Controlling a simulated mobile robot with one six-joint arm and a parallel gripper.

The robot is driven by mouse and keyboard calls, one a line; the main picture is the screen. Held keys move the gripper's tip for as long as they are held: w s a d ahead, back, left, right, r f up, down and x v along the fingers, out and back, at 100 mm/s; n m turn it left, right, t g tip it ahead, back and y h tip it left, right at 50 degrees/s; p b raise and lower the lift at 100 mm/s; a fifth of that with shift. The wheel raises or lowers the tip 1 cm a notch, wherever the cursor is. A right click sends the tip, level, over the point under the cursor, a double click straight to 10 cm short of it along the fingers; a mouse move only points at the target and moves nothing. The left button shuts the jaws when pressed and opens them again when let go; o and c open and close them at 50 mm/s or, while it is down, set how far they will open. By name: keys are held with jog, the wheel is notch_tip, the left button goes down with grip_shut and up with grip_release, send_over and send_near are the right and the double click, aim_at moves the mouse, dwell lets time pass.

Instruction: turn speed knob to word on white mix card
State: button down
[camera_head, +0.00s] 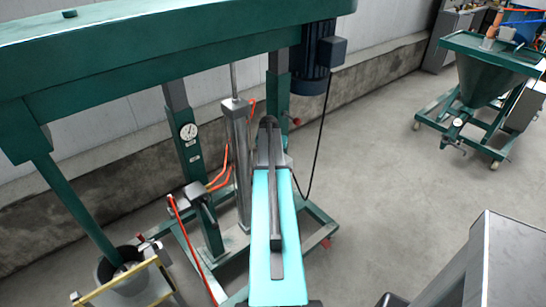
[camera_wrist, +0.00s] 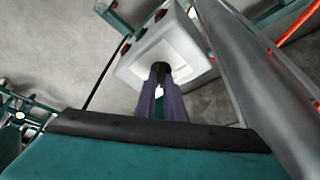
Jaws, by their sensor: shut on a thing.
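In the wrist view, the black speed knob (camera_wrist: 161,67) sits in the middle of a pale square face on a white control box (camera_wrist: 132,72). My gripper (camera_wrist: 160,82) reaches up to it, with its two dark fingers shut on the knob. The fingers hide part of the knob, and I cannot read any markings or where it points. In the head view, my turquoise arm covers the gripper and the knob. I cannot make out the white mix card in either view.
A green mixer frame (camera_head: 150,55) with a steel cylinder (camera_head: 241,165) stands close around my arm. Red and orange hoses (camera_head: 190,245) hang beside it. A bucket (camera_head: 125,272) is at lower left. A green hopper cart (camera_head: 490,80) stands at upper right, with clear floor before it.

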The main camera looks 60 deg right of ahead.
jog(key=shift+w+a, duration=0.15)
jog(key=c, duration=1.8)
grip_release()
jog(key=shift+c, duration=0.2)
jog(key=b+v, duration=0.3)
jog(key=v, duration=1)
jog(key=shift+r, duration=0.35)
jog(key=shift+s+a, duration=0.1)
jog(key=shift+s, duration=0.1)
